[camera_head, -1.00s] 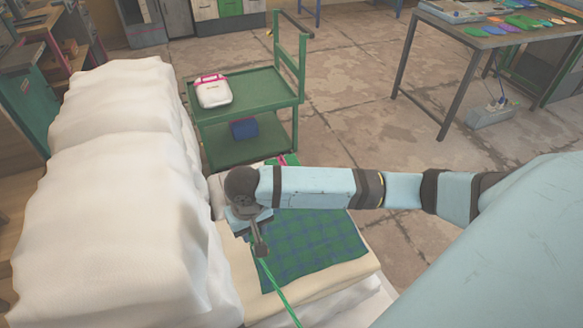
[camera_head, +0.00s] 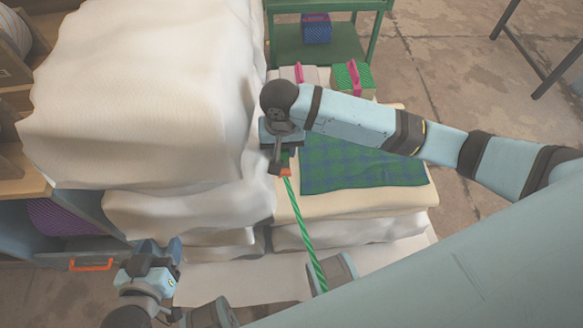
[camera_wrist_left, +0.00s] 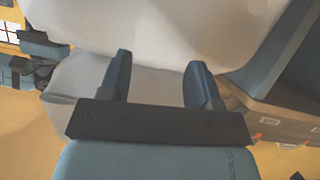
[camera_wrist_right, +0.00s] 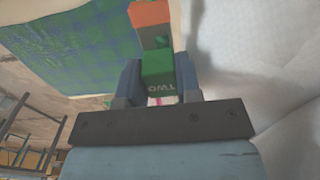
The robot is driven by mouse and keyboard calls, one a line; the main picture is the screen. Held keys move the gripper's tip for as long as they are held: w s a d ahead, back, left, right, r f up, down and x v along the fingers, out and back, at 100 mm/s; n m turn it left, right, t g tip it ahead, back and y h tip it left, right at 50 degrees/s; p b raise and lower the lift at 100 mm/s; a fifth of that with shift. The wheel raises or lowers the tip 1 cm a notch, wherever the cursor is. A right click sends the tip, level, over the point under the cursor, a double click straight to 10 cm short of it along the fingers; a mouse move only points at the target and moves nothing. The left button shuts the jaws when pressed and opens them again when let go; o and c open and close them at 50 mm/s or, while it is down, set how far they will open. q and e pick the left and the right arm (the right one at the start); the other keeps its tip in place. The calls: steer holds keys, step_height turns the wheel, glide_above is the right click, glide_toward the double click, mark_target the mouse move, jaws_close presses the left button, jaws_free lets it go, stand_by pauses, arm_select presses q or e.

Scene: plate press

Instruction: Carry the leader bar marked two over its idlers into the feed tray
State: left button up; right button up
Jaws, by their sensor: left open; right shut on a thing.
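My right gripper (camera_head: 279,160) is shut on the leader bar, beside the big white padded mass. In the right wrist view the bar's green block (camera_wrist_right: 158,78), with upside-down TWO lettering, sits between the fingers. A dark part and an orange end (camera_wrist_right: 151,13) lie beyond it. A green striped cord (camera_head: 305,235) runs from under the gripper toward the front. My left gripper (camera_head: 160,254) is open and empty at the lower left; its two fingers (camera_wrist_left: 160,80) are apart in front of white material. I cannot make out the idlers or the feed tray.
White padded stacks (camera_head: 150,90) rise close left of my right gripper. A green plaid cloth (camera_head: 350,172) lies on a cream pad to its right. Pink-handled boxes (camera_head: 352,78) stand behind it. A drawer with an orange handle (camera_head: 90,265) is at the left. A green trolley (camera_head: 330,45) stands at the back.

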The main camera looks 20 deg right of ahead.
step_height(320, 180, down, 12)
steer(key=b, duration=0.3)
steer(key=shift+b, duration=0.3)
step_height(320, 180, down, 4)
steer(key=shift+f+b, duration=0.1)
steer(key=shift+b, duration=0.75)
arm_select(q)
steer(key=w+d+r+t+h, duration=0.2)
steer(key=d+r+t+h, duration=0.2)
steer(key=r, duration=0.5)
steer(key=shift+w+d+r+t, duration=0.15)
steer(key=shift+d+r+t, duration=0.05)
steer(key=shift+r+t, duration=0.2)
arm_select(e)
steer(key=o, duration=0.6)
arm_select(q)
steer(key=shift+f, duration=0.2)
arm_select(e)
steer(key=o, duration=0.4)
arm_select(q)
steer(key=shift+f, duration=0.1)
